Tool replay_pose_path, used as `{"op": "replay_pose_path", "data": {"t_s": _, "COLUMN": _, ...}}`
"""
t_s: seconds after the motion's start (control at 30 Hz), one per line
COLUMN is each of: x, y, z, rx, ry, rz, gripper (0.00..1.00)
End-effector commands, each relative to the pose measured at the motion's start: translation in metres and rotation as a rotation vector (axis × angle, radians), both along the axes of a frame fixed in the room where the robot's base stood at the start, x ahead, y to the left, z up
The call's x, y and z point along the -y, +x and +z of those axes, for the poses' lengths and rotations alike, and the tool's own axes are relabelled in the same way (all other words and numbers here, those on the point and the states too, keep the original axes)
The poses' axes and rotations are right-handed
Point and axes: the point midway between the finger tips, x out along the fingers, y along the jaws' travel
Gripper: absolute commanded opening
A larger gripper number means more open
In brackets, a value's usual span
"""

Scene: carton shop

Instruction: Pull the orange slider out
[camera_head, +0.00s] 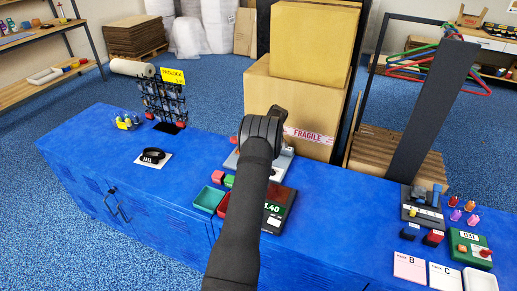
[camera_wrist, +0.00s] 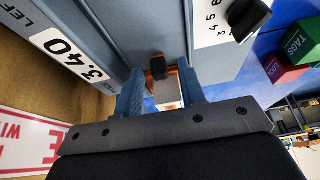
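The orange slider (camera_wrist: 182,87) shows in the wrist view as an orange-edged piece with a pale face, deep in a slot between grey-blue panels. A dark knob (camera_wrist: 158,67) stands at its upper end. My gripper (camera_wrist: 161,75) has its two blue fingers apart, one on each side of the slider. I see no clear contact between fingers and slider. In the head view my own arm and wrist hide the fingers and the slider; part of the pale device (camera_head: 277,168) shows beside my wrist.
A panel marked 3.40 (camera_wrist: 72,50) is close on the left, and a dial plate (camera_wrist: 205,25) on the right. Tall cartons (camera_head: 300,95) stand behind the device. Green bin (camera_head: 208,200) and dark display box (camera_head: 280,205) sit near my arm.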

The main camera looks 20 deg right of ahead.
Motion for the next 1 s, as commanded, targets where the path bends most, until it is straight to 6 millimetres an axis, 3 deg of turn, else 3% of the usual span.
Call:
{"op": "replay_pose_path", "data": {"t_s": 0.03, "x": 0.0, "y": 0.0, "z": 0.0, "rx": 0.0, "ry": 0.0, "rz": 0.0, "gripper": 0.26}}
{"op": "replay_pose_path", "data": {"t_s": 0.17, "x": 0.0, "y": 0.0, "z": 0.0, "rx": 0.0, "ry": 0.0, "rz": 0.0, "gripper": 0.01}}
{"op": "replay_pose_path", "data": {"t_s": 0.47, "x": 0.008, "y": -0.007, "z": 0.001, "rx": -0.001, "ry": 0.001, "rz": -0.002, "gripper": 0.0}}
{"op": "replay_pose_path", "data": {"t_s": 0.8, "x": 0.068, "y": -0.066, "z": 0.001, "rx": 0.0, "ry": 0.0, "rz": -0.003, "gripper": 0.0}}
{"op": "replay_pose_path", "data": {"t_s": 1.0, "x": 0.081, "y": -0.08, "z": 0.001, "rx": 0.0, "ry": 0.0, "rz": 0.0, "gripper": 0.0}}
